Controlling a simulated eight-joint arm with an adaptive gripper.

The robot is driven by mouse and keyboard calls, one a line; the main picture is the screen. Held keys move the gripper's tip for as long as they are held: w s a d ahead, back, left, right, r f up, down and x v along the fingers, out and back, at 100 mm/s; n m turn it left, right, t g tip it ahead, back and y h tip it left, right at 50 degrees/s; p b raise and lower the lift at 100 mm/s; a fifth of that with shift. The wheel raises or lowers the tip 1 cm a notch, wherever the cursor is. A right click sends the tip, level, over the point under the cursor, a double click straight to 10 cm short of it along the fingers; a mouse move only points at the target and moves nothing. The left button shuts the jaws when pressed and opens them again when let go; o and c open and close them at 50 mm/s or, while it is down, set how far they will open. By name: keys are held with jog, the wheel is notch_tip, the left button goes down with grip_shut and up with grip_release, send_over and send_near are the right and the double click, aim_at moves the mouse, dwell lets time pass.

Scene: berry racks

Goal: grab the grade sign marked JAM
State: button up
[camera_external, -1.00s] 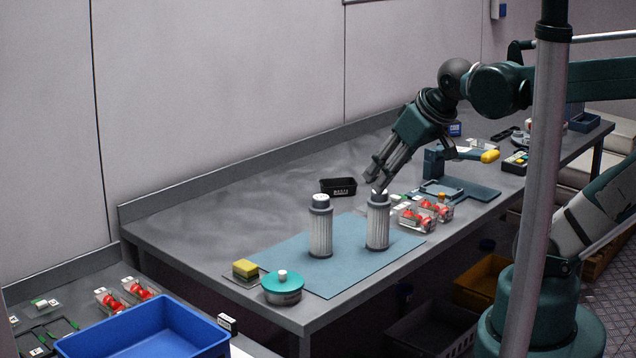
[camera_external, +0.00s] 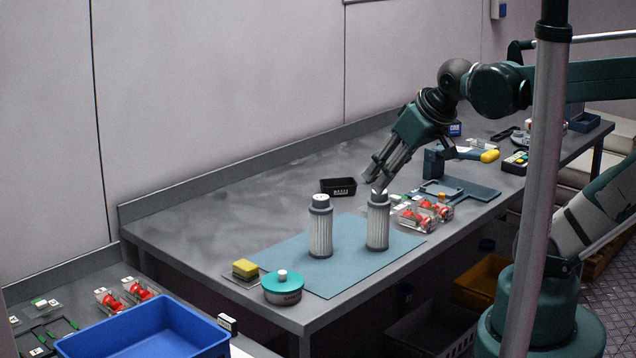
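I cannot read the word JAM on any sign in this view. A small dark sign with a white face (camera_external: 228,323) stands at the right of the blue bin, too small to read. A blue sign or box with pale marks (camera_external: 455,130) stands at the back of the bench, behind my gripper. My gripper (camera_external: 374,186) points down and left, its fingertips just above or beside the top of the right ribbed canister (camera_external: 377,224). The view is too small to show whether the fingers are apart or hold anything.
A second ribbed canister (camera_external: 320,230) stands left on the blue mat (camera_external: 345,277). Red berry packs (camera_external: 418,217) lie right of the canisters. A black tray (camera_external: 338,187), a teal-lidded pot (camera_external: 282,287), a yellow sponge (camera_external: 245,268) and a blue bin (camera_external: 140,330) surround them. The bench's back left is clear.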

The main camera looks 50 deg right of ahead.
dwell(0.4)
jog(key=w+d+r+n+g+h+p, duration=0.1)
jog(key=w+d+r+n+g+p, duration=0.2)
jog(key=w+d, duration=0.75)
jog(key=w+d+r+n+g+p, duration=0.15)
jog(key=w+d+n, duration=0.45)
jog(key=w, duration=0.7)
jog(key=w+d+f+n+p, duration=0.1)
jog(key=w+d+f, duration=0.3)
jog(key=d, duration=0.5)
jog(key=w+d+f+n+g+p, duration=0.1)
jog(key=w+d+f+n+p, duration=0.1)
jog(key=w+d+f, duration=0.3)
jog(key=w+d+f+n+g+p, duration=0.1)
jog(key=w+d+f+n, duration=0.2)
jog(key=d+f, duration=0.5)
jog(key=shift+w+d+f+n+g+y, duration=0.1)
jog(key=shift+w+d+y, duration=0.1)
jog(key=shift+d, duration=0.65)
jog(key=shift+w+d+n+g+y, duration=0.1)
jog(key=shift+w+d, duration=0.15)
jog(key=shift+d, duration=0.65)
jog(key=shift+w+d+f+n+g+y, duration=0.1)
jog(key=shift+w+d, duration=0.1)
jog(key=shift+d, duration=0.65)
jog(key=shift+d+f, duration=0.4)
jog(key=shift+f, duration=0.1)
jog(key=shift+f, duration=1.2)
